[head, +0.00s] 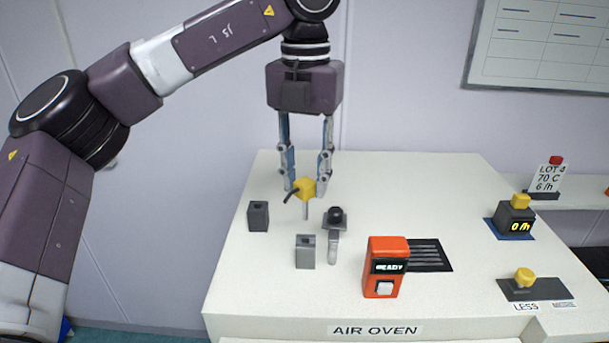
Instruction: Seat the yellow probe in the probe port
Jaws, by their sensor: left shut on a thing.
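My left gripper (306,187) points straight down over the white air oven top and is shut on the yellow probe (305,188). The probe has a yellow block-shaped head, a thin grey stem pointing down and a dark cable or handle at its left. Its tip appears above the oven top, apart from the blocks. A dark grey block (258,217) with a top opening stands to the lower left. A lighter grey block (305,252) with a top opening stands nearer the front. I cannot tell which is the probe port. My right gripper is not in view.
A black round knob (336,215) on a grey base stands just right of the probe, with a light grey lever (333,248) before it. An orange READY box (385,267) stands front right by a black vent (430,255). Yellow-topped devices (516,216) stand farther right.

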